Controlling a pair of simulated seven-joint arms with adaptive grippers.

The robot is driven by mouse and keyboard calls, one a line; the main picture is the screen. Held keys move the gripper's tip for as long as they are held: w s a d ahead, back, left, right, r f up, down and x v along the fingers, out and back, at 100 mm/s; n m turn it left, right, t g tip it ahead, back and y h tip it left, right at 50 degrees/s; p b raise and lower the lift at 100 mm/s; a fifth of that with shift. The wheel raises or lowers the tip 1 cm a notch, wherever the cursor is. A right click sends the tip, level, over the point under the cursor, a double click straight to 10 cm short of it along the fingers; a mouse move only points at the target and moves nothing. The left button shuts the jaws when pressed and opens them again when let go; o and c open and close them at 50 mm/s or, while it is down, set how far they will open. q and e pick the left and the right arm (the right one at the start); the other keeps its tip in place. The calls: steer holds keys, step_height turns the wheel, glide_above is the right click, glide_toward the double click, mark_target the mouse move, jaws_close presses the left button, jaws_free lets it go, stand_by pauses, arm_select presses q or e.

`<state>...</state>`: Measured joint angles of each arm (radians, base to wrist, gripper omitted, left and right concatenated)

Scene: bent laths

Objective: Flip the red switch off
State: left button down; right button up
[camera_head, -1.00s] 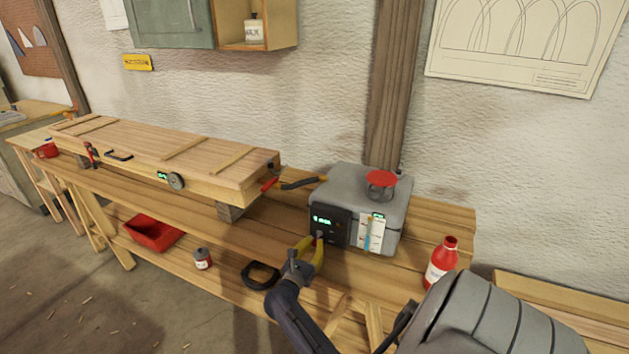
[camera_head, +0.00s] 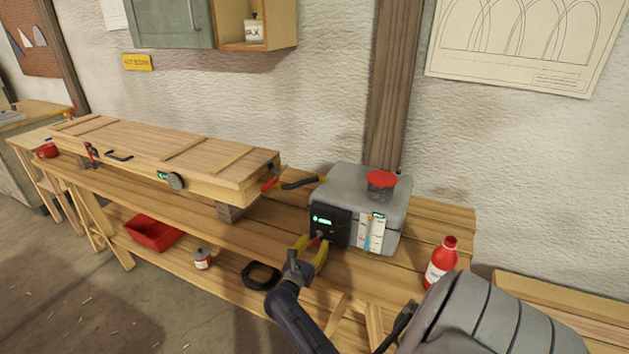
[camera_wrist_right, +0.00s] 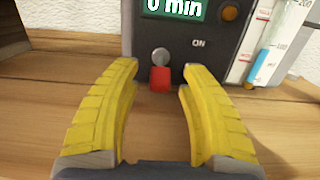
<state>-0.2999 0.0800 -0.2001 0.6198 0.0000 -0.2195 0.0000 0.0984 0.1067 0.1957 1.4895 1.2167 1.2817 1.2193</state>
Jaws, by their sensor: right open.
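The red switch (camera_wrist_right: 160,78) sits low on the dark control panel (camera_head: 329,225) of a grey box-shaped machine (camera_head: 350,188). In the right wrist view it has a round grey pivot above and a red tip pointing down, beside the word ON. My right gripper (camera_head: 310,246) has yellow fingers and is open in front of the panel. In the right wrist view the gripper (camera_wrist_right: 160,80) has one finger on each side of the switch, with gaps showing and nothing held. My left gripper is not in view.
A red bottle (camera_head: 441,262) stands right of the machine on the wooden bench (camera_head: 290,258). A long wooden box (camera_head: 165,160) lies to the left. A gauge with a blue column (camera_head: 370,233) is on the machine's front. A black coil (camera_head: 260,275) is below.

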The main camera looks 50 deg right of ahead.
steer(key=shift+a, duration=0.1)
steer(key=v, duration=1.1)
steer(key=shift+a, duration=0.4)
steer(key=shift+s+f, duration=0.1)
steer(key=shift+s, duration=0.05)
